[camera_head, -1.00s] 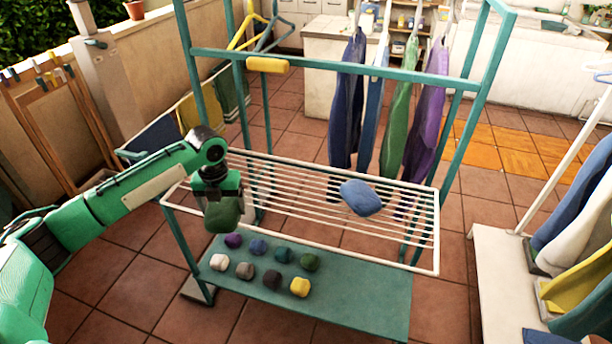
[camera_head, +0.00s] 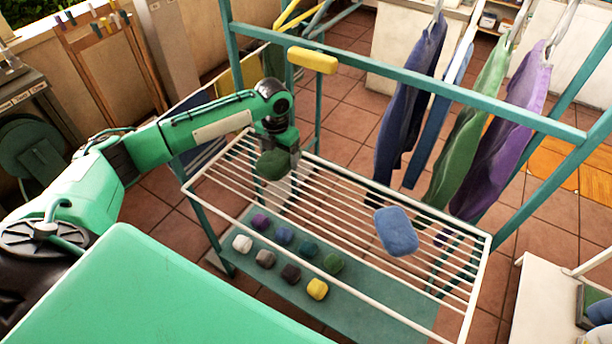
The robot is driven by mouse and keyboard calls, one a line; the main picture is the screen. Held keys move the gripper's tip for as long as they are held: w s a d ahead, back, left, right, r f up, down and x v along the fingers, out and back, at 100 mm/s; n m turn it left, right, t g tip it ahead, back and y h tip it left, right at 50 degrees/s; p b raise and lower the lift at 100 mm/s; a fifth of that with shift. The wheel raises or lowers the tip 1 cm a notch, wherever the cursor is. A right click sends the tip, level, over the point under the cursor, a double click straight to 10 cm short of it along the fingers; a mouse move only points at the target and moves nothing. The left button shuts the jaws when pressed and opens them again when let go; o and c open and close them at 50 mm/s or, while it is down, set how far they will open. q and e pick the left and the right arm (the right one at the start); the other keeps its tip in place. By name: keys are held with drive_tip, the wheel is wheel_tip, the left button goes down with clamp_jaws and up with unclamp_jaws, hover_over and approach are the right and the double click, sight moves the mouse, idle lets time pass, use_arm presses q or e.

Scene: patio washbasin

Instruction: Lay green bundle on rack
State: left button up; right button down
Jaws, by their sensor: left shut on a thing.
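The dark green bundle (camera_head: 273,165) hangs in my left gripper (camera_head: 278,152), which is shut on it. The bundle is above the left part of the white wire rack (camera_head: 335,180); I cannot tell whether it touches the bars. A blue bundle (camera_head: 397,232) lies on the right part of the rack. My right gripper is not in view.
Below the rack is a teal shelf (camera_head: 375,315) with several small coloured lumps, such as a yellow one (camera_head: 317,289). A teal frame (camera_head: 440,85) with hanging garments (camera_head: 412,90) rises behind. The rack's middle is clear.

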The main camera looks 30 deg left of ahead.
sight(279, 153)
use_arm(q)
wheel_tip(279, 153, down, 3)
drive_tip(key=shift+w+f, duration=0.1)
drive_tip(key=shift+f, duration=0.05)
wheel_tip(279, 153, down, 3)
drive_tip(key=shift+r+p, duration=0.1)
drive_tip(key=shift+p, duration=0.4)
drive_tip(key=shift+f, duration=0.4)
drive_tip(key=shift+f, duration=0.2)
drive_tip(key=o, duration=0.9)
drive_tip(key=shift+r, duration=0.15)
wheel_tip(279, 153, up, 12)
drive_tip(key=shift+r+b, duration=0.1)
drive_tip(key=shift+b, duration=1.1)
